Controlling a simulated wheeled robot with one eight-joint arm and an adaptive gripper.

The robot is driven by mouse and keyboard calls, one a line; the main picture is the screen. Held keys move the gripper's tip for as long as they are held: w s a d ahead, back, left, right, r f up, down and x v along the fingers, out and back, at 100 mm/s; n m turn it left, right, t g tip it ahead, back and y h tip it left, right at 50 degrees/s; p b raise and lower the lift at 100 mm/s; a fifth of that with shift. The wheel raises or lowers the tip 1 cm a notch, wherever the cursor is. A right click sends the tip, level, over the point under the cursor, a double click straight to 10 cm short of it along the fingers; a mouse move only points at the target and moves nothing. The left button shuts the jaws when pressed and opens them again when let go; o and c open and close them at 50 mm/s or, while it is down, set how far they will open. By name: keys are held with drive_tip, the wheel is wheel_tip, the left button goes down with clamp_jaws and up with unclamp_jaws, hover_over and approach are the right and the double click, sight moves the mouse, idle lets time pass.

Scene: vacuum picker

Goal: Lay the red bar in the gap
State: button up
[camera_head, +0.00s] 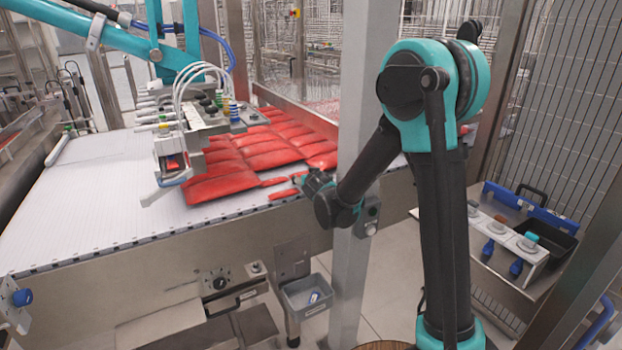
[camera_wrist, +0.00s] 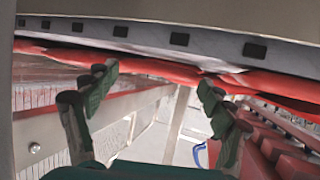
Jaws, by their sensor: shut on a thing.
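My gripper (camera_head: 312,184) is at the near edge of the belt, at the right end of a short red bar (camera_head: 284,194). It is shut on this bar, though the grip itself is small in the head view. In the wrist view the two dark green fingers (camera_wrist: 160,98) stand apart, and red material (camera_wrist: 150,68) crosses just beyond their tips. Several red bars (camera_head: 225,186) lie flat in rows on the white belt (camera_head: 90,195). A small red piece (camera_head: 274,182) lies just behind the held bar. I cannot tell the gap's exact outline.
A suction picker head (camera_head: 190,135) hangs over the left side of the red rows. A grey post (camera_head: 357,270) stands close to my arm. A small grey bin (camera_head: 306,296) hangs below the belt. The belt's left part is clear.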

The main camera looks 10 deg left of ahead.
drive_tip(key=shift+f, duration=0.4)
drive_tip(key=o, duration=1)
